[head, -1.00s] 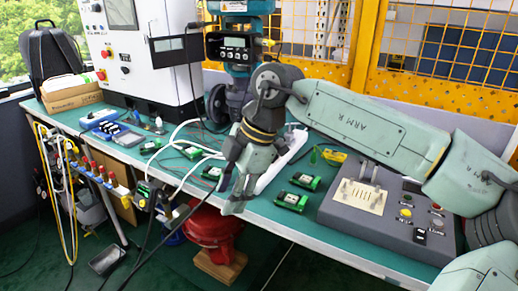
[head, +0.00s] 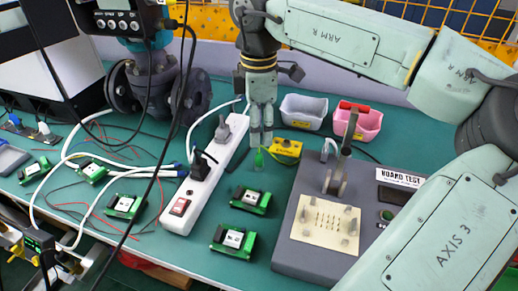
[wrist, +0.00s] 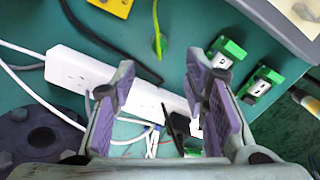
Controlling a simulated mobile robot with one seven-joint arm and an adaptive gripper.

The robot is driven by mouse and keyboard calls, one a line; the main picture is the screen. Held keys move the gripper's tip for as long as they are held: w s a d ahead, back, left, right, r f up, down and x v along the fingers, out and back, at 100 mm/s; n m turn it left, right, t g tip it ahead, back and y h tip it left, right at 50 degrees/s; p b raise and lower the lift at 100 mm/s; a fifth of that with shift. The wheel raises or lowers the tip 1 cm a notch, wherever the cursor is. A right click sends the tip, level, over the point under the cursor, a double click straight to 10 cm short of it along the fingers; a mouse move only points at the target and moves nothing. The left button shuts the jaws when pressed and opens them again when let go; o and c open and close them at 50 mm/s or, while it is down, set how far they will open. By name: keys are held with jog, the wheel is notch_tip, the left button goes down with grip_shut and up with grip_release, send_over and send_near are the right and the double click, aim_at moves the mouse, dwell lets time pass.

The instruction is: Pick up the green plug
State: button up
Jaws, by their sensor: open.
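My gripper (head: 261,142) points down just above and behind the plug in the head view. In the wrist view my gripper (wrist: 162,84) is open, its purple-padded fingers apart with nothing held. Whether a finger touches the plug cannot be told.
A white power strip (head: 206,175) with black plugs lies left of the plug. The yellow box (head: 286,150) is close on its right. A grey test fixture (head: 310,225) stands front right; green circuit modules (head: 250,200) lie in front. Grey and pink bins (head: 304,111) are behind.

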aim_at(259, 153)
jog(key=f, duration=0.3)
jog(key=shift+s+f+p, duration=0.25)
jog(key=shift+f+p, duration=0.05)
jog(key=shift+f, duration=0.1)
jog(key=shift+w+a+f+p, duration=0.15)
jog(key=shift+f+p, duration=0.4)
jog(key=shift+f, duration=0.95)
jog(key=shift+w+d+f+p, duration=0.15)
jog(key=shift+f+p, duration=0.35)
jog(key=shift+f, duration=0.95)
jog(key=shift+c, duration=0.5)
grip_shut()
